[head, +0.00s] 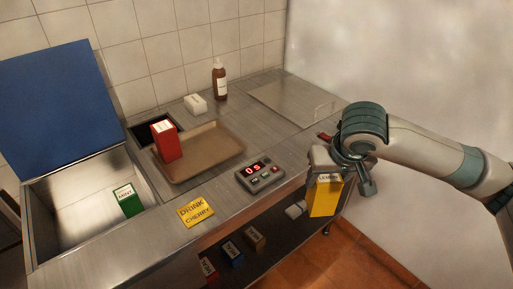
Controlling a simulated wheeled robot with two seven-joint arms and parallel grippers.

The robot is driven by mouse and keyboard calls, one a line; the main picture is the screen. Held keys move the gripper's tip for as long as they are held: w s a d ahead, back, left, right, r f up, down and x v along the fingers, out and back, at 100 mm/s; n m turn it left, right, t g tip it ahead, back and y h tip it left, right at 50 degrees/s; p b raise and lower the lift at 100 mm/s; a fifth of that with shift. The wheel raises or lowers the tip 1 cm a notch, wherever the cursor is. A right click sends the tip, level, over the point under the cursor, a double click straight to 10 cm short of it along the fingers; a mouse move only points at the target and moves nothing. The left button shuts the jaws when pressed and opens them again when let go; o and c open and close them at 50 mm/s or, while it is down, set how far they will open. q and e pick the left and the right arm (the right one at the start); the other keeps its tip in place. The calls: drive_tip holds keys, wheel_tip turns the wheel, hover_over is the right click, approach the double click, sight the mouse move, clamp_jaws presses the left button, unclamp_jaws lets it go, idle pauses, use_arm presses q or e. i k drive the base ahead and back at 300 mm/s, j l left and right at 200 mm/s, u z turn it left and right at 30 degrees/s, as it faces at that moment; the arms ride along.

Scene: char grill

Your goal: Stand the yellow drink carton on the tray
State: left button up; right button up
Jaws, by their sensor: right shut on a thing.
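The yellow drink carton (323,199) hangs in my right gripper (325,172), which is shut on its top. It is upright, in front of the counter's right front edge, with its lower part over the floor and lower shelf. The tan tray (205,160) lies on the counter to the left, apart from the carton. A red carton (165,142) stands upright on the tray's left part. My left gripper is not in view.
A timer (261,175) and a yellow card reading drink cherry (197,211) lie near the counter's front. A green carton (127,200) is in the open bin at left. A brown bottle (219,80) stands behind the tray. Several cartons are on the lower shelf. The tray's right part is clear.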

sight(213, 136)
drive_tip(key=i+l+z, duration=0.1)
drive_tip(key=l+z, duration=0.15)
drive_tip(key=z, duration=0.2)
drive_tip(key=i+l+z, duration=0.1)
drive_tip(key=z, duration=0.4)
drive_tip(key=i+l+z, duration=0.1)
drive_tip(key=i+l, duration=0.2)
drive_tip(key=i+u, duration=0.1)
drive_tip(key=u, duration=0.3)
drive_tip(key=i+l+u, duration=0.1)
drive_tip(key=u, duration=0.35)
drive_tip(key=i+l+u, duration=0.1)
drive_tip(key=u, duration=0.3)
drive_tip(key=l+u, duration=0.25)
drive_tip(key=u, duration=0.15)
drive_tip(key=i+l+u, duration=0.1)
drive_tip(key=u, duration=0.35)
drive_tip(key=l+u, duration=0.25)
drive_tip(key=i+l+u, duration=0.1)
drive_tip(key=l+u, duration=0.15)
drive_tip(key=i+j, duration=0.1)
drive_tip(key=i, duration=0.4)
